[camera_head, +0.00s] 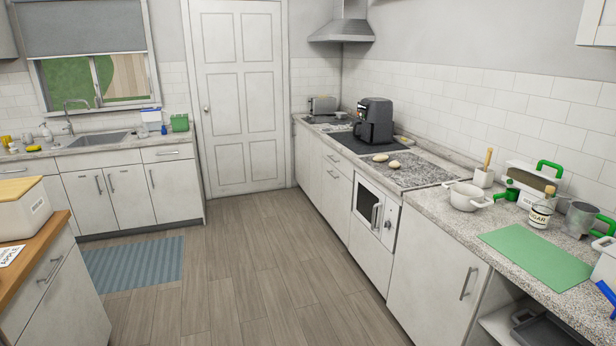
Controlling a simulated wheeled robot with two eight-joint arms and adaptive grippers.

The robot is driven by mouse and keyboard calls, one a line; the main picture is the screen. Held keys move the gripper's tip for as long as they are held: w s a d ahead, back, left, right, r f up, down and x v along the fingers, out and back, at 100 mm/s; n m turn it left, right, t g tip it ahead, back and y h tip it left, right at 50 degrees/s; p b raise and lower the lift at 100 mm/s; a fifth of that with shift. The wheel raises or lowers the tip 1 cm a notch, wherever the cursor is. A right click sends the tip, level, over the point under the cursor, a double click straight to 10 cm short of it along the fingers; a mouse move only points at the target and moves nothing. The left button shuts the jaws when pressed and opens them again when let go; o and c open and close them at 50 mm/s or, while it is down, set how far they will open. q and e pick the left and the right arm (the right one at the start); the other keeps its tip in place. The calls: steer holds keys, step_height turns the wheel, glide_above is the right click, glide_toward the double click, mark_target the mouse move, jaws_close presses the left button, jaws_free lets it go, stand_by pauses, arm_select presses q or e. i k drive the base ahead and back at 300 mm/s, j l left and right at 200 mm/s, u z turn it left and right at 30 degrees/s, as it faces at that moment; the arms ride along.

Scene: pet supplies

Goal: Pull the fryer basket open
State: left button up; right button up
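The black air fryer (376,112) stands on the right-hand counter, towards its far end, on a dark mat (350,144). Its fryer basket (363,131) is on the side facing left and appears pushed in, though it is small and dark at this distance. Neither of my grippers is in view.
The wooden floor (240,285) between the counters is clear, with a blue striped rug (135,263) at left. A wooden-topped unit with a white bin (20,208) stands at near left. Bread pieces (386,160) lie on the counter near the fryer; a white pot (465,196) is nearer.

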mark_target(363, 130)
steer(key=i, duration=2.5)
steer(key=i+z, duration=0.15)
steer(key=i, duration=0.3)
steer(key=i+j+z, duration=0.1)
steer(key=i, duration=0.4)
steer(key=i+j+z, duration=0.15)
steer(key=i, duration=0.3)
steer(key=i+j+z, duration=0.15)
steer(key=i, duration=0.3)
